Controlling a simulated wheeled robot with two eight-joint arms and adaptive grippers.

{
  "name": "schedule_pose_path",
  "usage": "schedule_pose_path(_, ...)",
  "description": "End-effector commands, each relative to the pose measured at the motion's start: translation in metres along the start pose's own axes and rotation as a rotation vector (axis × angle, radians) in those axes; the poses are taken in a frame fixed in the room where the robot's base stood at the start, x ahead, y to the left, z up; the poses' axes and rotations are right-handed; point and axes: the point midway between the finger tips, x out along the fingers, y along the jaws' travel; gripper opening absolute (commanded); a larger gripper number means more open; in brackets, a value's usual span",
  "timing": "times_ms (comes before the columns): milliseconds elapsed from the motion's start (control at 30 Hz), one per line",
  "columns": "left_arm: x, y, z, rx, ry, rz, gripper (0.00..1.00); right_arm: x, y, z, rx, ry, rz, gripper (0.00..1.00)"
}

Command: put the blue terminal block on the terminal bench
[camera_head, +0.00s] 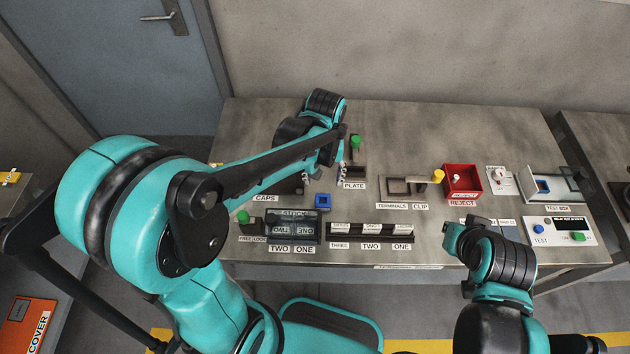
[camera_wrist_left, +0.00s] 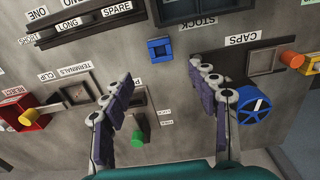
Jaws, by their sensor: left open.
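A small blue square block with a dark centre (camera_head: 323,201), which looks like the blue terminal block, lies on the grey bench top (camera_head: 430,125) behind the stock rack. In the left wrist view the blue block (camera_wrist_left: 160,48) is just beyond and between my fingertips, not touched. My left gripper (camera_head: 323,174) is open and empty above the bench, behind the block; its two fingers (camera_wrist_left: 160,78) are spread in the wrist view. My right gripper (camera_head: 458,245) hangs over the bench's front edge; its jaws are not clear. Another blue piece (camera_head: 543,186) sits in the test box.
The dark stock rack (camera_head: 292,228) and label rack (camera_head: 371,231) stand in front. A blue wheel (camera_wrist_left: 254,104) is beside my finger. A green-knobbed lever (camera_head: 355,143), terminals fixture (camera_head: 398,187) and red reject bin (camera_head: 462,182) stand to the right. The bench's back is clear.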

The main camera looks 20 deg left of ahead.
Motion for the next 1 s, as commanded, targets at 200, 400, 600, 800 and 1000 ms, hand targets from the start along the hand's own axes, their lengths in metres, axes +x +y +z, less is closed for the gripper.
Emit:
schedule_pose_path(200, -0.040, -0.024, 0.023, 0.072, 0.160, 0.051, 0.60, 0.000, 0.000, 0.000, 0.000, 0.000, 0.000, 0.00)
schedule_pose_path(400, -0.070, -0.049, 0.051, 0.169, 0.374, 0.084, 0.60, 0.000, 0.000, 0.000, 0.000, 0.000, 0.000, 0.00)
schedule_pose_path(600, -0.080, -0.065, 0.070, 0.237, 0.536, 0.085, 0.60, 0.000, 0.000, 0.000, 0.000, 0.000, 0.000, 0.00)
schedule_pose_path(800, -0.082, -0.070, 0.076, 0.263, 0.597, 0.079, 0.60, 0.000, 0.000, 0.000, 0.000, 0.000, 0.000, 0.00)
schedule_pose_path(1000, -0.083, -0.070, 0.075, 0.265, 0.600, 0.079, 0.60, 0.000, 0.000, 0.000, 0.000, 0.000, 0.000, 0.00)
